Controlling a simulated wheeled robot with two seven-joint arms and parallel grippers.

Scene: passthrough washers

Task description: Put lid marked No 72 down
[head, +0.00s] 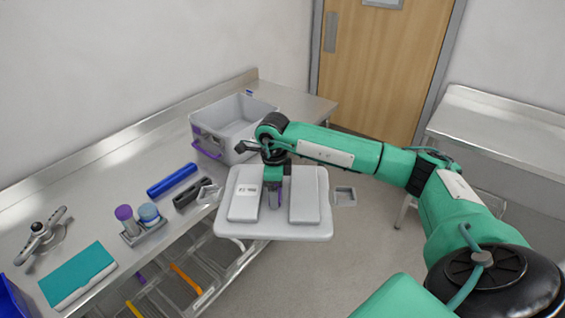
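The pale grey lid (310,229) is a wide rounded plate with two raised panels, and its left panel carries a small dark-marked label too small to read. It is in the middle of the head view, roughly level, at the front edge of the counter and partly out over the floor. My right gripper (274,186) comes down on it from above, between the panels, and appears shut on its purple grip. The fingertips are partly hidden there. My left gripper is not in view.
An open grey bin (236,118) with a purple handle stands behind the lid on the steel counter (110,190). Left of the lid are a dark holder (188,195), a blue cylinder (172,180), capped jars (148,213) and a teal box (77,272). A door (385,60) is behind.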

